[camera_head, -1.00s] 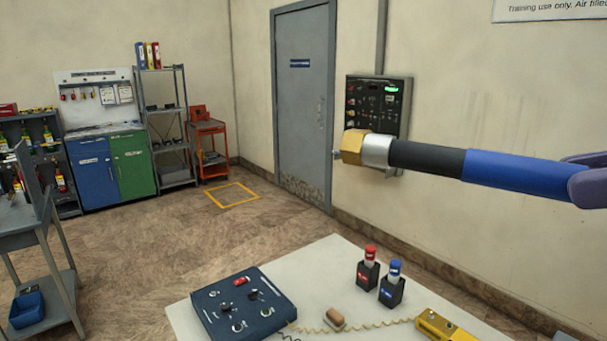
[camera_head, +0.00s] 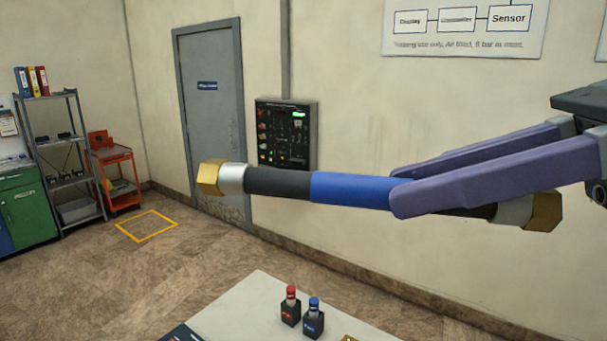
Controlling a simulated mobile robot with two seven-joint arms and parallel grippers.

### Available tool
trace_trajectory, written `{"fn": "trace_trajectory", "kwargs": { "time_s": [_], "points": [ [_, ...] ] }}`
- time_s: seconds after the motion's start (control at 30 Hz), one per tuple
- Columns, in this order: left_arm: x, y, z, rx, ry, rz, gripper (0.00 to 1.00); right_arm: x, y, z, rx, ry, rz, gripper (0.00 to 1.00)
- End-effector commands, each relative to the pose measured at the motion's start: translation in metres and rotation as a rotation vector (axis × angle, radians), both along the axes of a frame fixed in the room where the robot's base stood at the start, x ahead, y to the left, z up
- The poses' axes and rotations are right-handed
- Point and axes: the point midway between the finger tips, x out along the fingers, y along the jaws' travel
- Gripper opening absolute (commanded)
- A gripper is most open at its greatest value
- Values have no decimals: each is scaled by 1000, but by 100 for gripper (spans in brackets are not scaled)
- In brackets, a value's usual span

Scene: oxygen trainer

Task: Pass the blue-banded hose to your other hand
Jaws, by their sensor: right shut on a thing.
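The blue-banded hose (camera_head: 348,189) is a short black hose with a blue band and a brass nut with a silver collar at each end. It hangs in the air, nearly level, across the middle right of the head view. My right gripper (camera_head: 402,190) comes in from the right with purple fingers. It is shut on the hose at the right end of the blue band, and the fingers hide part of the hose. The left brass end is free. My left gripper is not in view.
A pale table (camera_head: 250,308) lies below, with a red-capped bottle (camera_head: 290,307) and a blue-capped bottle (camera_head: 313,319) on it. A black panel (camera_head: 286,133) is on the wall behind. An orange cart (camera_head: 115,172) and grey shelves (camera_head: 62,150) stand at left.

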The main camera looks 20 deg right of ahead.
Motion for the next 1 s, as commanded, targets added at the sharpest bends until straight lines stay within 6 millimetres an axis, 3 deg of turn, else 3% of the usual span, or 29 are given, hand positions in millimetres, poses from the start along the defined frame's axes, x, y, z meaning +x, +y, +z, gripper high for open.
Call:
{"fn": "trace_trajectory", "kwargs": {
  "time_s": [0.4,0.57,0.73,1.0],
  "points": [
    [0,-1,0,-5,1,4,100,19,95,36,1,-9,136,0],
    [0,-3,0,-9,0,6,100,24,118,44,3,-4,166,0],
    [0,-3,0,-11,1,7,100,25,136,41,1,0,179,0],
    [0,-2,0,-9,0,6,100,25,182,17,3,2,180,0]
  ]
}}
